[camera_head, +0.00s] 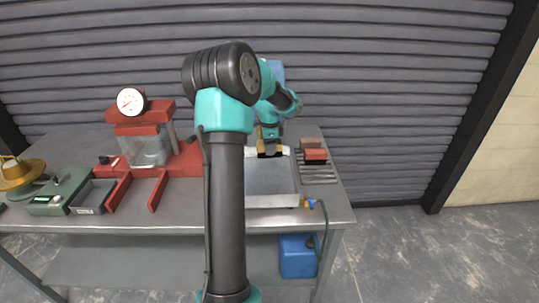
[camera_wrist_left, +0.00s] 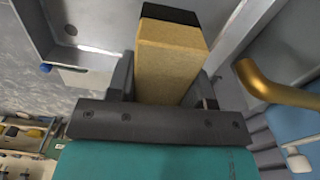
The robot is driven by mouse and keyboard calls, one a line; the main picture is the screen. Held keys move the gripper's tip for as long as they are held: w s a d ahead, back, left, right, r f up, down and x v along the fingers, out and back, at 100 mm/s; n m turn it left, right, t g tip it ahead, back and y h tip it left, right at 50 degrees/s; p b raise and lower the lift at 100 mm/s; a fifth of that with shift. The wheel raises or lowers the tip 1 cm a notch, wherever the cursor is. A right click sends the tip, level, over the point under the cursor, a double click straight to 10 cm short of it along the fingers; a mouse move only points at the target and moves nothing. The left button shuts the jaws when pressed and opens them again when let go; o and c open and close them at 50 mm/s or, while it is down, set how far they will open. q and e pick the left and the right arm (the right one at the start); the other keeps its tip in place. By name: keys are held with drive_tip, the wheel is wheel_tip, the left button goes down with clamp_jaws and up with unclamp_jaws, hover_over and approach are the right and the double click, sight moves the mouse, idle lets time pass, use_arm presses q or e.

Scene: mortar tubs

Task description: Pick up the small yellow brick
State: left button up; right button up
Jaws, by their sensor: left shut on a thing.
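The small yellow brick (camera_wrist_left: 168,60) shows in the left wrist view as a tan-yellow block with a black far end. It sits between the dark fingers of my left gripper (camera_wrist_left: 165,85), which is shut on it. In the head view my left gripper (camera_head: 269,148) points down at the back edge of the pale grey tub (camera_head: 270,178). The brick is small there, and its contact with the tub cannot be made out.
Reddish bricks (camera_head: 314,154) lie on a rack right of the tub. A red press with a dial (camera_head: 131,102), a grey open box (camera_head: 93,197) and red bars (camera_head: 158,190) stand left. A blue container (camera_head: 298,256) is under the table. A brass pipe (camera_wrist_left: 280,88) is near the gripper.

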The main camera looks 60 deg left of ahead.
use_arm(q)
drive_tip(key=shift+r, duration=0.25)
idle(0.3)
drive_tip(key=w+d, duration=0.4)
drive_tip(key=w, duration=0.5)
drive_tip(key=w+d+f+m, duration=0.1)
drive_tip(key=w+d, duration=0.4)
drive_tip(key=w, duration=0.4)
drive_tip(key=shift+d+f, duration=0.1)
drive_tip(key=shift+f, duration=3.1)
drive_tip(key=shift+f, duration=1.9)
